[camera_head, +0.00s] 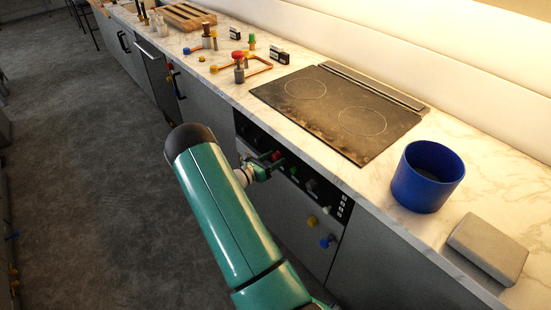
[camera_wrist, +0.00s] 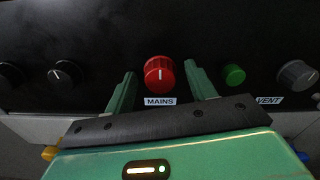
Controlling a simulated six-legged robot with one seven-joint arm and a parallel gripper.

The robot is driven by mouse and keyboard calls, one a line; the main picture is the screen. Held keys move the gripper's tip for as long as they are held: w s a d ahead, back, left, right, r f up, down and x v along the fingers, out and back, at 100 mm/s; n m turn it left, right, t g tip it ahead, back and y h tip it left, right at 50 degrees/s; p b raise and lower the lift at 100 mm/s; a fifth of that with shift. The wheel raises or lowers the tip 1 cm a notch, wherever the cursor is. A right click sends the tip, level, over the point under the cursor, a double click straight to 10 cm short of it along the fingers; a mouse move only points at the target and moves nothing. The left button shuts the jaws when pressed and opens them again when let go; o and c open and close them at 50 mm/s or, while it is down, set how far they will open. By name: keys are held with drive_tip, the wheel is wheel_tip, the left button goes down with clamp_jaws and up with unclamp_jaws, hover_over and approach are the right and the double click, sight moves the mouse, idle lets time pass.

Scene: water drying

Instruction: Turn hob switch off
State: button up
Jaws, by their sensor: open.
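The task's hob switch seems to be the red knob (camera_wrist: 159,73), set in a black panel above a label reading MAINS. It also shows in the head view (camera_head: 276,156) on the oven front below the hob (camera_head: 338,112). My gripper (camera_wrist: 160,78) is open, with one green finger on each side of the red knob. I cannot tell whether the fingers touch it. In the head view my gripper (camera_head: 264,166) is at the panel, partly hidden by my green arm.
A green knob (camera_wrist: 234,75) and a grey knob (camera_wrist: 297,75) labelled VENT are to the right of the red knob. Black dials (camera_wrist: 64,74) are to its left. A blue pot (camera_head: 427,178) and a grey block (camera_head: 488,248) stand on the marble counter.

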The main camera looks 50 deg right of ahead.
drive_tip(key=shift+s+d, duration=0.1)
drive_tip(key=shift+d, duration=0.45)
drive_tip(key=shift+c, duration=0.2)
drive_tip(key=c, duration=0.9)
